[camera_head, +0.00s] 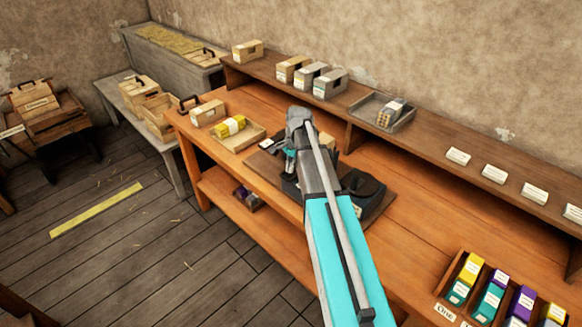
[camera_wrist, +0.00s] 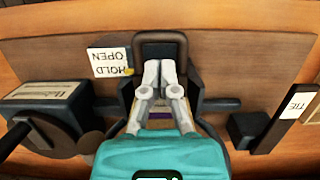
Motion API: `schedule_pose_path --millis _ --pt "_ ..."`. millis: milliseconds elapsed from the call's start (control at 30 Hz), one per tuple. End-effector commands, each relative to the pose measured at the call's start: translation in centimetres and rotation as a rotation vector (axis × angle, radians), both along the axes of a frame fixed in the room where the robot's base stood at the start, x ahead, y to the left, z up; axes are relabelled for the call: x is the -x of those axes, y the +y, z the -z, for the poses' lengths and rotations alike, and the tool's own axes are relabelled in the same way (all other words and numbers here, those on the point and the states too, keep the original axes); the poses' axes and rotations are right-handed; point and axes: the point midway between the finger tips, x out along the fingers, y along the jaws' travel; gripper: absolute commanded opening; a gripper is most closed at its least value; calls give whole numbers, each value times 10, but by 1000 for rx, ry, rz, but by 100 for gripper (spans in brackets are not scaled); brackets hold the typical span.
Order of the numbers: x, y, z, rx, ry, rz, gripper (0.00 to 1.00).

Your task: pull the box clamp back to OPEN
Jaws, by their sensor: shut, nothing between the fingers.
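In the wrist view my gripper (camera_wrist: 161,68) is shut and empty, its pale fingertips together. The tips lie over the lower part of a dark loop-shaped handle (camera_wrist: 160,36), which looks like the box clamp's handle. I cannot tell whether they touch it. A white label reading HOLD OPEN (camera_wrist: 108,62), upside down, lies left of the handle. Dark clamp parts (camera_wrist: 211,96) and a strip of a box with a purple band (camera_wrist: 160,115) show around and below my fingers; the rest is hidden. In the head view my arm covers most of the press (camera_head: 364,187).
The handwheel (camera_wrist: 50,136) and a labelled dark block stand at left in the wrist view; a TIE label (camera_wrist: 297,104) is at right. In the head view the orange bench (camera_head: 425,215) holds a tray with a yellow-banded box (camera_head: 231,126) and a rack of coloured boxes (camera_head: 492,290).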

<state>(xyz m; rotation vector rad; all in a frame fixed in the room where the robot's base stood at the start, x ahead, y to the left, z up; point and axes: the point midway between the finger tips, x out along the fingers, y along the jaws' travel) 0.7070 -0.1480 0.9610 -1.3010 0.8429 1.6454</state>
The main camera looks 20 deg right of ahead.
Motion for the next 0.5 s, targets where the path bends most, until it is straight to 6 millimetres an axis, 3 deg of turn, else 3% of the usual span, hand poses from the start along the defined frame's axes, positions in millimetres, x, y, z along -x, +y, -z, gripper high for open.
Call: schedule_pose_path --millis 200,500 --pt "1 2 12 0 0 0 0" --pt "1 3 14 0 0 0 0"
